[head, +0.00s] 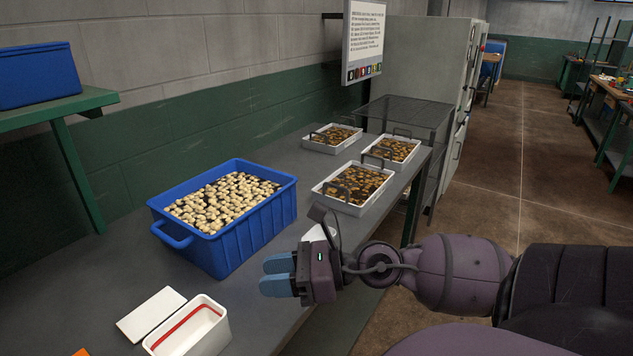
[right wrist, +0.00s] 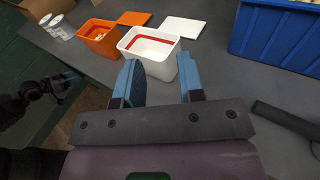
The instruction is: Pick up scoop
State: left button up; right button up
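My right gripper (head: 276,274) is open and empty above the front edge of the grey table. Its two blue fingers stand apart in the right wrist view (right wrist: 162,86).
A blue bin (head: 262,222) of pale pieces stands beyond the gripper. White trays (head: 345,206) with brown pieces and dark handles stand farther along the table (head: 95,275). A white box (head: 207,329), its lid (head: 150,313) and an orange box (right wrist: 101,42) are nearer.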

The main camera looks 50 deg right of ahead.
jog(key=w+d+f+n+g+h, duration=0.1)
jog(key=d+f+n+g+h, duration=0.1)
jog(key=d+n+h, duration=0.1)
jog(key=w+d+f+n+g+h+b, duration=0.1)
jog(key=w+d+f+n+g+h, duration=0.1)
jog(key=d+n+h, duration=0.1)
jog(key=w+d+f+n+g+h, duration=0.1)
jog(key=d+f+n+g+h, duration=0.1)
jog(key=d+f+n+h, duration=0.1)
jog(key=shift+w+d+f+n+h+b, duration=0.1)
jog(key=shift+d+n+h+b, duration=0.1)
jog(key=shift+d+n, duration=0.3)
jog(key=shift+w+d+r+n+h+b, duration=0.1)
jog(key=shift+d+n+h, duration=0.15)
jog(key=shift+d, duration=0.4)
jog(key=shift+w+d+f+n+h+b, duration=0.1)
jog(key=shift+d+n+h, duration=0.05)
jog(key=shift+d+n, duration=0.4)
jog(key=shift+w+f, duration=0.2)
jog(key=shift+f, duration=0.05)
jog(key=b+x, duration=0.1)
jog(key=x, duration=0.4)
jog(key=shift+w+b, duration=0.1)
jog(key=shift+b, duration=0.2)
jog(key=shift+c, duration=0.3)
grip_shut()
